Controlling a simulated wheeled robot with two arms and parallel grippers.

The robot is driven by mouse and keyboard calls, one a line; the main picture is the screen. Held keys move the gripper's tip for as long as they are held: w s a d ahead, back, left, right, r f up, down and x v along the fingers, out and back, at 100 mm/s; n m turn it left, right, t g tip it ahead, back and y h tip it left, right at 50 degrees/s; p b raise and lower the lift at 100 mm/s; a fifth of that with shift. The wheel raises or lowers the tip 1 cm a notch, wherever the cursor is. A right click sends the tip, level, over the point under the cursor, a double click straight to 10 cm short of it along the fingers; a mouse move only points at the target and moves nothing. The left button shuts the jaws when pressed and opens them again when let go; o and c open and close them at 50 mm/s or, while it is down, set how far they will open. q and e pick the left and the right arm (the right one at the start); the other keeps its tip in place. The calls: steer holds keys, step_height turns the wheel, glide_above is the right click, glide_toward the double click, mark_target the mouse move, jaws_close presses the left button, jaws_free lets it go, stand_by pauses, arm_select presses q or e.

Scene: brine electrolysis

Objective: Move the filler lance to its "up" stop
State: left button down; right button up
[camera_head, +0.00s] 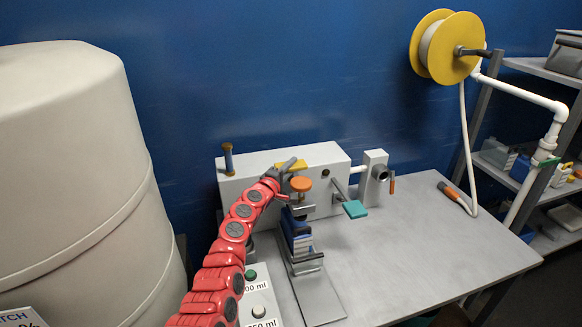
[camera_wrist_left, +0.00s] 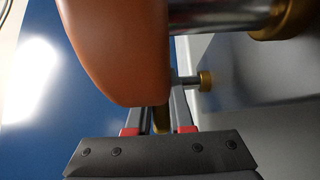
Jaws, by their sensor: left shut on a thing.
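The filler unit stands in front of a pale grey machine (camera_head: 330,156) on the table. An orange knob (camera_head: 301,183), seemingly the head of the filler lance, sits over the blue-and-white filler parts (camera_head: 297,228). My left gripper (camera_head: 285,172) is at the knob's upper left. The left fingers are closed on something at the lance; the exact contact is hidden. My right gripper is in neither view.
A teal pad (camera_head: 355,209) on a lever projects right of the filler. A button box (camera_head: 258,300) is in front, and a large cream tank (camera_head: 75,180) fills the left. The table's right part (camera_head: 425,235) is mostly clear. A yellow hose reel (camera_head: 455,48) hangs behind.

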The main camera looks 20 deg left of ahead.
arm_select(q)
step_height(320, 180, up, 5)
steer(key=p, duration=0.4)
steer(key=shift+f, duration=0.15)
steer(key=c, duration=0.8)
jaws_free()
steer(key=shift+s, duration=0.1)
steer(key=shift+s, duration=0.25)
steer(key=s+a+b, duration=0.1)
steer(key=s+a, duration=0.2)
steer(key=s, duration=1.3)
steer(key=shift+s, duration=0.2)
steer(key=shift+a+f, duration=0.1)
